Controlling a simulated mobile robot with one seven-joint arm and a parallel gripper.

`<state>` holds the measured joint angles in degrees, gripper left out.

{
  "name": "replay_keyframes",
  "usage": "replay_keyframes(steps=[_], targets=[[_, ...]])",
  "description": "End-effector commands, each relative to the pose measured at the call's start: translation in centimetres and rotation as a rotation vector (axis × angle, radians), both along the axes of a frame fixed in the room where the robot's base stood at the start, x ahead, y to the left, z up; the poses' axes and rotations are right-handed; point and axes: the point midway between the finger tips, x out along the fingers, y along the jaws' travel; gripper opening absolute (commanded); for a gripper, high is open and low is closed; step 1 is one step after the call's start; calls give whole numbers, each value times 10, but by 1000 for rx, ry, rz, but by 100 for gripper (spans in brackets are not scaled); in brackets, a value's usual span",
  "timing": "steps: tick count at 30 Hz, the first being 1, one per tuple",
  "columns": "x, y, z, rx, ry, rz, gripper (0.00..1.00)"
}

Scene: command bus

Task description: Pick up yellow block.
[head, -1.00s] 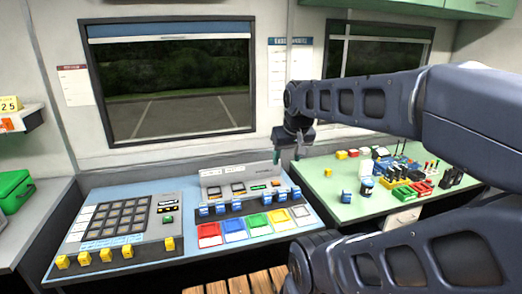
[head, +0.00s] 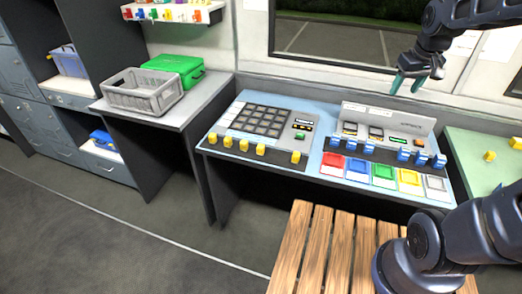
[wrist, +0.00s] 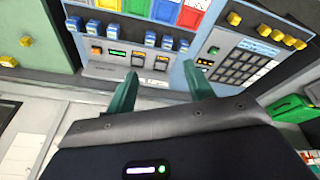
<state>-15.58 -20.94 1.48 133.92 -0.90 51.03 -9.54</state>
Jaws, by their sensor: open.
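Several small yellow blocks (head: 243,145) stand in a row along the front edge of the console, below the black key grid; they also show at the upper right of the wrist view (wrist: 263,29). Another small yellow block (head: 490,155) sits on the green table at the right edge, and a yellow piece shows at the upper left of the wrist view (wrist: 25,41). My gripper (head: 408,86) is open and empty, raised above the back of the console and apart from all these blocks. Its two fingers also show in the wrist view (wrist: 160,88).
The blue console (head: 325,168) carries coloured trays and several blue blocks (head: 369,147). A slatted wooden seat (head: 318,255) stands in front. A grey crate (head: 143,93) and green case (head: 178,68) are on the left counter. Floor at the left is clear.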

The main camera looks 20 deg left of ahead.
Motion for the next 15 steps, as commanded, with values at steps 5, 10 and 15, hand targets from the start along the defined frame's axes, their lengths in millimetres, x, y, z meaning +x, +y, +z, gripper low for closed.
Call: replay_keyframes(steps=[5, 10, 15], targets=[[31, 49, -16, -28, 32, 138, 53], [53, 98, -35, -54, 59, 267, 53], [70, 151, -59, -78, 84, 397, 53]])
